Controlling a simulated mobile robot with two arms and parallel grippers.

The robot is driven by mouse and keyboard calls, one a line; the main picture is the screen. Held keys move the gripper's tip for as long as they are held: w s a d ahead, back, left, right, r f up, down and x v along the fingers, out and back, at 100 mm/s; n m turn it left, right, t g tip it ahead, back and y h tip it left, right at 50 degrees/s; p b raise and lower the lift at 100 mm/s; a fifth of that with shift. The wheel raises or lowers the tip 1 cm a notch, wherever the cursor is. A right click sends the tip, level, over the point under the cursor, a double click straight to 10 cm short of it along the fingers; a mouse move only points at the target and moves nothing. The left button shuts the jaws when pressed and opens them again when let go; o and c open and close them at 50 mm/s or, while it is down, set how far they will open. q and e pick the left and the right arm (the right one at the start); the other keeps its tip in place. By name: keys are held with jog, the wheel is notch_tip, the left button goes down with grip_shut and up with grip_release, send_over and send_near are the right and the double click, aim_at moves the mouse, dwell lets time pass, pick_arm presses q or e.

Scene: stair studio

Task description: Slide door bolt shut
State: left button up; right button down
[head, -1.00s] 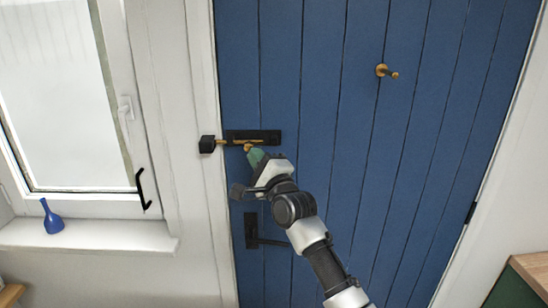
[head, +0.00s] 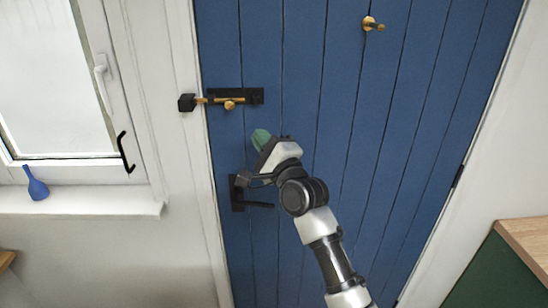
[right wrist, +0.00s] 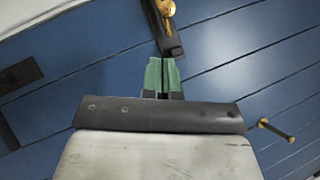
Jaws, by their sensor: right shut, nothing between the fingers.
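The door bolt (head: 229,102) is a brass rod with a round knob on a black plate (head: 256,96), fixed to the blue door (head: 300,60). The rod spans the gap to the black keeper (head: 187,102) on the white frame, and its end meets the keeper; how deep it sits inside is hidden. My right gripper (head: 261,138) has green fingertips, shut and empty, below and right of the knob and apart from it. In the right wrist view, the shut fingertips (right wrist: 162,75) point toward the black plate (right wrist: 174,40), with the brass knob (right wrist: 167,8) at the top edge. My left gripper is not in view.
A black door handle (head: 240,193) is just below and left of my right gripper. A brass hook (head: 372,24) sticks out at the upper right. A window with a sill and blue vase (head: 36,186) is at left; a green cabinet (head: 495,272) stands at lower right.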

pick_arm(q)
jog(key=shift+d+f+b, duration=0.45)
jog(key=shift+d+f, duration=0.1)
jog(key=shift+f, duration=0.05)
pick_arm(e)
jog(key=shift+d+v, duration=0.15)
jog(key=shift+v, duration=1.1)
jog(key=shift+d+v, duration=0.15)
jog(key=shift+v, duration=1.05)
